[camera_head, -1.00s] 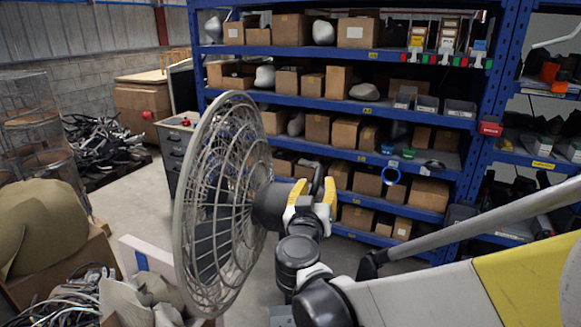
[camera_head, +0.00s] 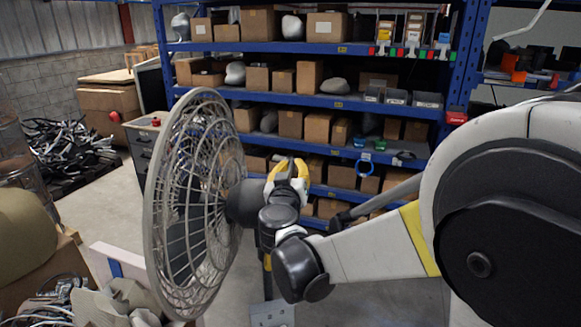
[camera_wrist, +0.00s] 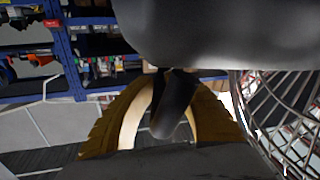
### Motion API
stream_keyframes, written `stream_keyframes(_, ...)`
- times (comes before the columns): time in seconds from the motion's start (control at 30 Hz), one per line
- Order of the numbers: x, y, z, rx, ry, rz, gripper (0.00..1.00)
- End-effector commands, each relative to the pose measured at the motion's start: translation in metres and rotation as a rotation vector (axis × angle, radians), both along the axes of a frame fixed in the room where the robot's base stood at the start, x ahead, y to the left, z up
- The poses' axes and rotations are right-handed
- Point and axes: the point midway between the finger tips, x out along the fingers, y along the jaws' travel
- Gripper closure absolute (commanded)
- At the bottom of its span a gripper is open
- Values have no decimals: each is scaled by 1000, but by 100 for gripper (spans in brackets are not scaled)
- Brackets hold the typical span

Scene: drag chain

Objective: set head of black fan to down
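The fan (camera_head: 195,205) stands at left centre in the head view, its round grey wire cage facing left and close to upright. Its dark motor housing (camera_head: 243,203) is behind the cage, on the right side. My gripper (camera_head: 289,168), with yellow fingers, is at the rear of this housing. In the wrist view the fingers (camera_wrist: 165,82) arch inward on both sides of a dark handle-like part (camera_wrist: 172,108) of the fan and appear closed on it. Their exact contact is hidden by the dark housing (camera_wrist: 215,35). The cage (camera_wrist: 285,115) shows at right.
Blue shelves (camera_head: 330,101) with boxes stand behind the fan. A pale board (camera_head: 118,262) and a heap of cloth and cables (camera_head: 95,300) lie at lower left. A grey cabinet (camera_head: 141,145) stands behind the cage. Open floor shows at left (camera_head: 100,205).

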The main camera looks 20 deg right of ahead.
Motion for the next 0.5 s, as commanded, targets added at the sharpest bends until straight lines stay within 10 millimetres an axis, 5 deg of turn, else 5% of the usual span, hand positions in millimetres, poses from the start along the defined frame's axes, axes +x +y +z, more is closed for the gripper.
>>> stream_keyframes(0.5,21,55,17,-230,88,2,100)
